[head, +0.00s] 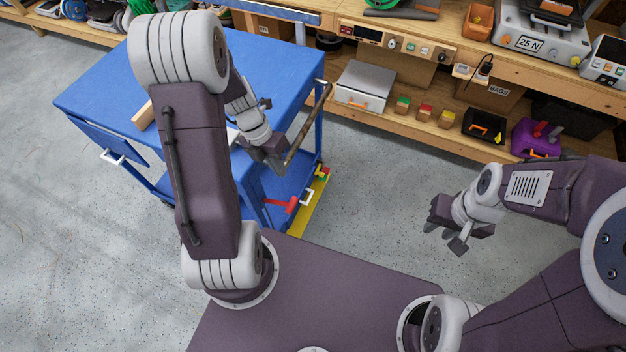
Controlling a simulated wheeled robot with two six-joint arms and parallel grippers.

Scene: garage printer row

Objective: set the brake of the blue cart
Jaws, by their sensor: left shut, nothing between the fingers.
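The blue cart (95,83) stands at the left with its flat top and a lower shelf showing. A brown bar (311,122) slants along its right end. Low at its near right corner is a red lever (281,204), with a pale handle-like piece (307,197) beside it. I cannot tell how the brake is set. My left gripper (272,157) is shut and empty, above the red lever and close beside the brown bar; I cannot tell whether they touch. My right gripper (445,237) is open and empty over the floor, well right of the cart.
A wooden block (143,115) lies on the cart top, partly behind my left arm. A wooden workbench (398,127) runs along the back, with a grey box (365,84), small coloured blocks and a purple case (536,139) on its lower shelf. The floor between cart and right gripper is clear.

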